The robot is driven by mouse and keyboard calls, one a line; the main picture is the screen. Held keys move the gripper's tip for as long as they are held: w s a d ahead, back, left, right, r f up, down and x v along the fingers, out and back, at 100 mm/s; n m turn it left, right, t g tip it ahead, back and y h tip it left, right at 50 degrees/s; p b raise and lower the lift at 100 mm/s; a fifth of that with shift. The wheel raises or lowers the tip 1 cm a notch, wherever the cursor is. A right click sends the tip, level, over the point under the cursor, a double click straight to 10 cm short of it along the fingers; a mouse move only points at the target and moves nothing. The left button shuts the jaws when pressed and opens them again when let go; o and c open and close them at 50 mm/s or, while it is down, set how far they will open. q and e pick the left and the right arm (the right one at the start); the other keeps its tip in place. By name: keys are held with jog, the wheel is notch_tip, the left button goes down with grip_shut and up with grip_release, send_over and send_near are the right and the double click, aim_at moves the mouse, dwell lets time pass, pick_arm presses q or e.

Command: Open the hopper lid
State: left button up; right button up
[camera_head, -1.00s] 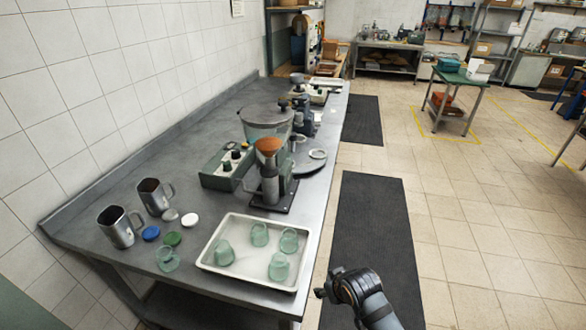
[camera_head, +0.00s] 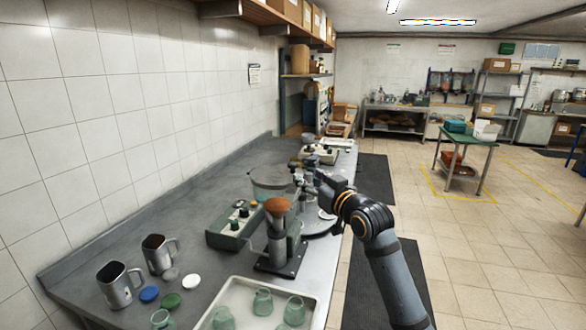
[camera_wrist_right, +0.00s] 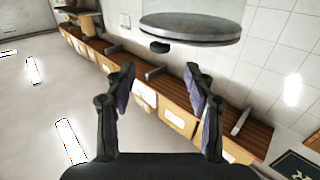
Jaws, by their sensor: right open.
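The hopper (camera_head: 268,190) is a clear round vessel on the bench, with a flat grey lid on top. The lid (camera_wrist_right: 190,28) shows upside down at the top of the right wrist view, lying flat on the clear vessel. Its small dark knob (camera_wrist_right: 160,48) lies just beyond my fingertips and roughly in line with the gap between them. My right gripper (camera_head: 316,180) reaches in from the right beside the hopper; its arm hides part of the bench behind. In the right wrist view its two fingers (camera_wrist_right: 158,80) are spread with nothing between them. My left gripper is not in view.
Near the hopper are a green control box (camera_head: 232,225) and a stand with a brown top (camera_head: 278,207). Metal mugs (camera_head: 118,285), coloured lids and a white tray (camera_head: 240,290) with green glass jars are nearer. A shelf with boxes (camera_head: 285,10) hangs above the bench.

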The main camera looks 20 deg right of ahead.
aim_at(293, 163)
jog(key=w+p, duration=0.1)
jog(key=w, duration=0.2)
jog(key=w+a+p, duration=0.1)
jog(key=w, duration=0.2)
jog(key=w+a+p, duration=0.1)
jog(key=w, duration=0.3)
jog(key=shift+w, duration=0.1)
jog(key=shift+f, duration=0.1)
grip_shut()
